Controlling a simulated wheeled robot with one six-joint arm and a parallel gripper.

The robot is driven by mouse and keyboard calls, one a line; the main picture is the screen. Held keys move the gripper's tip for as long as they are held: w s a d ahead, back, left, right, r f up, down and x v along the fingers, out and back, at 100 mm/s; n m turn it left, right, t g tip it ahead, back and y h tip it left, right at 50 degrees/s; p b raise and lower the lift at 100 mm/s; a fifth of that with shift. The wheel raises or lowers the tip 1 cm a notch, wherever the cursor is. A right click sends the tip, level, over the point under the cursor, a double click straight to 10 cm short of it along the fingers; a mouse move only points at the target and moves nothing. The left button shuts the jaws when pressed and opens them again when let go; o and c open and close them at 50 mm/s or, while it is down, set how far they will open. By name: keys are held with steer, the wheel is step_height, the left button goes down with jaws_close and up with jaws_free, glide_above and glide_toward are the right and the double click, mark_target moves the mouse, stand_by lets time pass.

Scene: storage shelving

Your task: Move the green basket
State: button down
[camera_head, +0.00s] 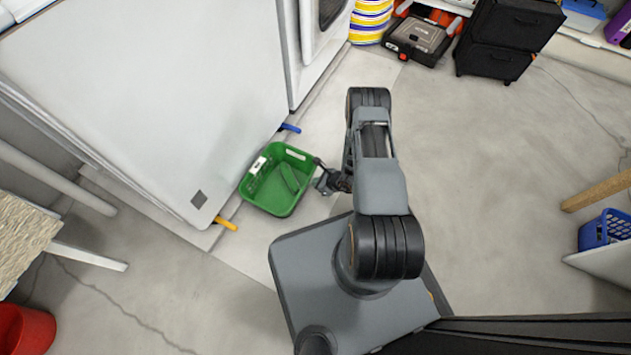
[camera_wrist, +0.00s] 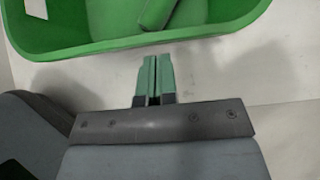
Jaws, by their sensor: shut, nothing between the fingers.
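The green basket (camera_head: 264,196) stands upright on the floor, close to the bottom of the large white panel. It holds a green object (camera_head: 290,179) and has a white patch on its left side. My gripper (camera_head: 322,180) is at the basket's right side, low near the floor. In the wrist view the two green-grey fingers of my gripper (camera_wrist: 154,62) are together with nothing between them. Their tips are just below the near rim of the basket (camera_wrist: 140,40) in the picture. I cannot tell whether they touch it. The basket's far side is cut off in the wrist view.
A large white panel (camera_head: 150,90) stands left of the basket, with blue (camera_head: 290,128) and orange (camera_head: 226,223) pieces at its foot. A black toolbox (camera_head: 418,40) and black drawers (camera_head: 507,38) stand at the back. A blue basket (camera_head: 604,230) is at right. Floor between is clear.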

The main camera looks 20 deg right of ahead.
steer(key=s+d+f+p+v, duration=0.1)
steer(key=p+v, duration=0.3)
steer(key=v, duration=0.8)
steer(key=w+a+r+n+g+y+p, duration=0.15)
steer(key=r+n+p, duration=0.35)
steer(key=r, duration=0.9)
steer(key=w+a+r+n+g+p, duration=0.15)
steer(key=a+r+n+p, duration=0.35)
steer(key=r, duration=0.8)
steer(key=w+a+r+n+g+y+p, duration=0.1)
steer(key=w+r+n+p, duration=0.4)
steer(key=r, duration=0.9)
steer(key=s+r+n+h+p, duration=0.2)
steer(key=s+r+n+p, duration=0.2)
steer(key=r, duration=0.9)
steer(key=s+a+r+n+h+p, duration=0.1)
steer(key=s+r+n+h+p, duration=0.2)
steer(key=r+p, duration=0.5)
steer(key=s+a+r+n+t+h+p, duration=0.1)
steer(key=s+r+n+h+p, duration=0.2)
steer(key=r, duration=1.5)
steer(key=s+n+p, duration=0.2)
steer(key=s+p, duration=0.2)
steer(key=shift+s, duration=0.35)
steer(key=shift+h, duration=0.25)
